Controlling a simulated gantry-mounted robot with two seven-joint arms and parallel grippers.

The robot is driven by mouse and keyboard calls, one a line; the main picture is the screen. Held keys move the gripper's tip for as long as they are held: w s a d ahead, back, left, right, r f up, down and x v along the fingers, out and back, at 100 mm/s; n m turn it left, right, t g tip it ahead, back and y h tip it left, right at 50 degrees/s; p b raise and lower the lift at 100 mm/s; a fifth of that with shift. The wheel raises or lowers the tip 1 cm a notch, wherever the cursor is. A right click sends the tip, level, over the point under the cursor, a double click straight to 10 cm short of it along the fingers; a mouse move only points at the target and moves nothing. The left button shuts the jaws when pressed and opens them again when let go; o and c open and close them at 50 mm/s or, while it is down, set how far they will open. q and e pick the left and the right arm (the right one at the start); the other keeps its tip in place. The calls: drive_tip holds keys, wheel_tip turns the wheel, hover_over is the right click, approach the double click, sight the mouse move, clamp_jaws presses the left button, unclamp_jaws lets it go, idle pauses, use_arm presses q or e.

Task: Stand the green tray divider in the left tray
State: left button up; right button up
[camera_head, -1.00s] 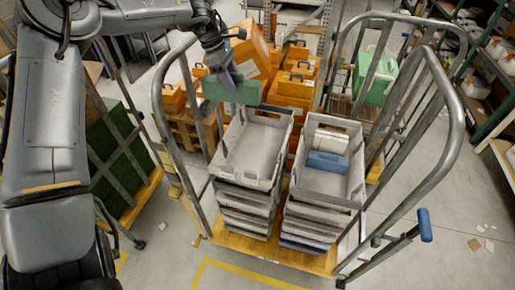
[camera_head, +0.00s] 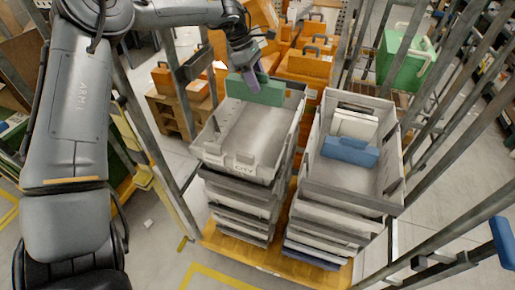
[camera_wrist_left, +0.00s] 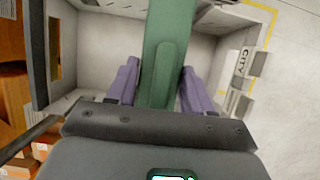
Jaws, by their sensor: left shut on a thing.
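The green tray divider (camera_head: 256,91) is held by my left gripper (camera_head: 252,76) at the far end of the left tray. In the left wrist view the divider (camera_wrist_left: 170,50) passes between the two purple fingers of the gripper (camera_wrist_left: 156,90). The left tray (camera_head: 236,160) is a grey open tray on top of a stack, and its visible floor is bare. The divider spans much of the tray's far end, upright. I cannot tell whether its lower edge touches the tray floor. My right gripper is not in view.
The right tray (camera_head: 348,194) holds a blue divider (camera_head: 350,151) and white pieces (camera_head: 354,124). Metal cart rails (camera_head: 455,130) rise at the right and left of the stacks. Orange cases (camera_head: 305,66) stand behind the trays. A green case (camera_head: 404,62) is at the back right.

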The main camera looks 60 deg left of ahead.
sight(257, 102)
use_arm(q)
wheel_tip(257, 102, down, 9)
drive_tip(key=b, duration=0.6)
drive_tip(key=shift+r+b, duration=0.2)
drive_tip(key=shift+b, duration=0.15)
drive_tip(key=shift+f+b, duration=2.05)
drive_tip(key=shift+f, duration=3)
drive_tip(key=o, duration=1.1)
